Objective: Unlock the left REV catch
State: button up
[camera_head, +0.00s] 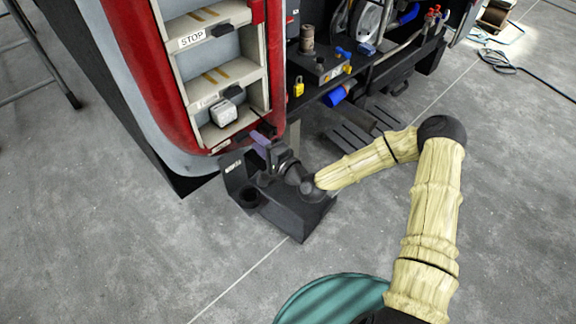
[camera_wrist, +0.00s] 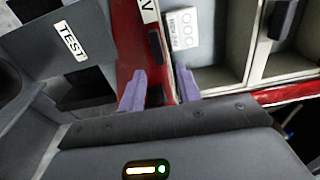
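My gripper (camera_wrist: 160,92) has two purple fingers, spread apart with a gap between them. Two small dark catch-like pieces sit on the red frame: one farther up (camera_wrist: 155,48), beside a white label ending in "V", and one (camera_wrist: 156,96) between the fingertips. I cannot tell which is the left REV catch, whether a finger touches either, or whether they are locked. In the head view my gripper (camera_head: 262,141) is at the lower end of the red frame (camera_head: 168,75), and its wrist hides part of this spot.
A dark box with a "TEST" label (camera_wrist: 38,55) lies close on the left in the wrist view. Pale open compartments (camera_head: 222,78) with a "STOP" label stand inside the red frame. A yellow padlock (camera_head: 298,87) hangs to the right. Grey floor (camera_head: 130,255) is clear at left.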

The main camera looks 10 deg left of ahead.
jog(key=v, duration=1.4)
jog(key=shift+b, duration=0.35)
jog(key=shift+s+d+f, duration=0.1)
jog(key=shift+s, duration=0.1)
